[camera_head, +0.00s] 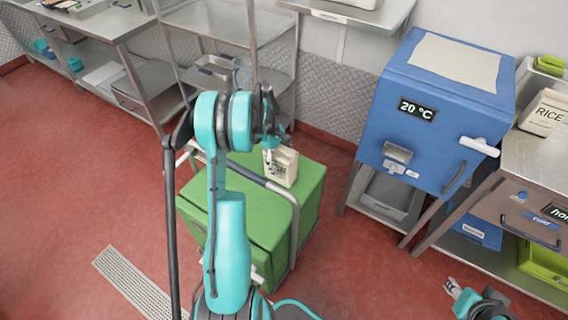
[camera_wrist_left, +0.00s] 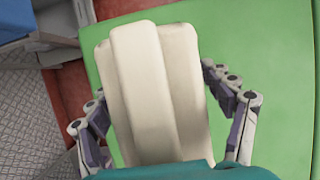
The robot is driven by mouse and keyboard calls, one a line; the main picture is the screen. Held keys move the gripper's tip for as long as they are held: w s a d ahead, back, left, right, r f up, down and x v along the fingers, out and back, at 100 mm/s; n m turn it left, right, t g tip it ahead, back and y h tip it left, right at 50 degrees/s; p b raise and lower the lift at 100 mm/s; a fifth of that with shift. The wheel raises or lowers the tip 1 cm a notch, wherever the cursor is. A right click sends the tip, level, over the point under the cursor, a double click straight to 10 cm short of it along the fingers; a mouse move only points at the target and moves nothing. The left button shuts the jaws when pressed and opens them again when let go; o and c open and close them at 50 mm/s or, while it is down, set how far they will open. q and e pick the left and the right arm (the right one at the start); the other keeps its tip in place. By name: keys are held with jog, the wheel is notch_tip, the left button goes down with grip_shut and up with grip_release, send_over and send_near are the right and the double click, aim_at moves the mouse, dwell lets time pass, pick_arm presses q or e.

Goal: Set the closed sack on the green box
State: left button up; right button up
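The closed cream sack (camera_head: 283,167) stands on top of the green box (camera_head: 312,192) in the head view, near its back edge. My left gripper (camera_head: 268,152) is right at the sack's upper left side. In the left wrist view the sack (camera_wrist_left: 155,85) fills the middle, with green box top (camera_wrist_left: 285,60) behind it. The fingers of my left gripper (camera_wrist_left: 160,110) are spread on either side of it, with a narrow gap along the right finger; they look open. My right gripper (camera_head: 455,288) is at the lower right, empty, too small to judge.
A grey rail (camera_head: 294,215) runs around the green box. A blue cabinet (camera_head: 440,110) reading 20 °C stands to the right. Another sack marked RICE (camera_head: 544,113) is on the metal counter (camera_head: 540,160). Metal shelves stand behind; red floor is clear at left.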

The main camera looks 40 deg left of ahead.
pick_arm(q)
jog(key=shift+r, duration=0.3)
jog(key=p+v, duration=0.4)
jog(key=v, duration=0.7)
jog(key=shift+r+p, duration=0.25)
jog(key=shift+p, duration=0.15)
jog(key=s+d+r+m+t+y, duration=0.25)
jog(key=d+r+m, duration=0.7)
jog(key=d, duration=0.65)
jog(key=s+d+r+m+t+y, duration=0.2)
jog(key=s+d+m+t, duration=0.2)
jog(key=s+d+m, duration=0.5)
jog(key=s+d, duration=0.3)
jog(key=d, duration=0.1)
jog(key=shift+s+r+m, duration=0.15)
jog(key=shift+r+m, duration=0.05)
jog(key=shift+m, duration=0.15)
